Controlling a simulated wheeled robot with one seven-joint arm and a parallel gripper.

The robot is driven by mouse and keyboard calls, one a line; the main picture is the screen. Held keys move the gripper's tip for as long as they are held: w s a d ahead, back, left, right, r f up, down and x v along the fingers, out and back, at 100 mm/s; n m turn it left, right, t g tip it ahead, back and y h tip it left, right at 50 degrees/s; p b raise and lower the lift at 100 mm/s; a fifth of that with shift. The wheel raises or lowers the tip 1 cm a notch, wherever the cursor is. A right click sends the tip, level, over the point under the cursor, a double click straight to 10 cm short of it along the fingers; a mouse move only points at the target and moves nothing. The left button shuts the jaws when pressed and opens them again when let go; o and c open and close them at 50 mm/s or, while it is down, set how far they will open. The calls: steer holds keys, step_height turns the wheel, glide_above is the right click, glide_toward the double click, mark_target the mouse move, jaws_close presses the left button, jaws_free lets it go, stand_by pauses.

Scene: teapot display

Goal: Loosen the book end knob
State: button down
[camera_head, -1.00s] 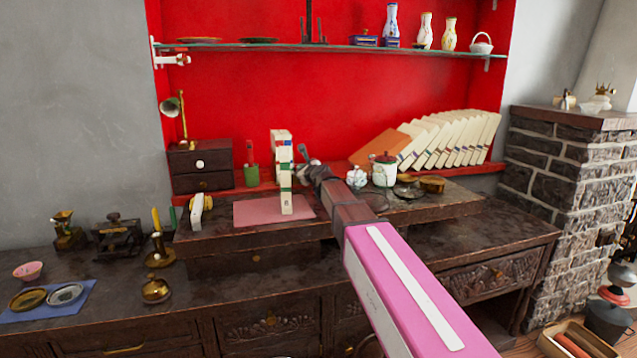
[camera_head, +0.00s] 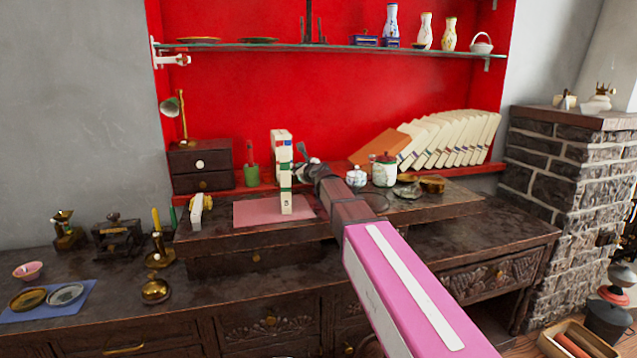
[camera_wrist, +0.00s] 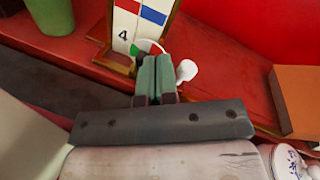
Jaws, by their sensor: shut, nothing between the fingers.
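In the wrist view a brass-coloured book end frame (camera_wrist: 117,66) stands on the red ledge around a white book (camera_wrist: 139,22) marked 4, with red and blue patches. A rounded white knob (camera_wrist: 187,70) shows at its lower right. My gripper (camera_wrist: 154,60) is shut and empty, its green-grey fingertips in front of the book's lower edge, just left of the knob. They overlap the frame in the picture; I cannot tell whether they touch it or the knob. In the head view my gripper (camera_head: 301,148) is beside the upright white books (camera_head: 281,145), and the knob cannot be made out.
A white book marked 5 (camera_head: 286,204) stands on the pink mat (camera_head: 248,211). Lidded jars (camera_head: 384,173) and an orange book (camera_head: 380,147) are to the right, before a leaning row of white books (camera_head: 450,143). A green cup (camera_head: 251,176) is left.

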steer(key=shift+d+r, duration=0.1)
stand_by(0.3)
steer(key=shift+w+d+r, duration=0.1)
steer(key=shift+d+r, duration=0.05)
steer(key=shift+d, duration=0.05)
steer(key=shift+s+d, duration=0.3)
steer(key=shift+s, duration=0.7)
steer(key=shift+s+d, duration=0.25)
steer(key=shift+s, duration=0.7)
steer(key=shift+s+d, duration=0.3)
steer(key=shift+s, duration=0.7)
steer(key=shift+s+d+f, duration=0.35)
steer(key=shift+d+f, duration=0.05)
steer(key=shift+d, duration=0.15)
steer(key=shift+w+a, duration=0.35)
steer(key=shift+w, duration=0.8)
steer(key=shift+w+a, duration=0.3)
steer(key=shift+w, duration=0.85)
steer(key=shift+w+a, duration=0.35)
steer(key=shift+w, duration=0.8)
steer(key=shift+s+a+f, duration=0.2)
steer(key=shift+a, duration=0.35)
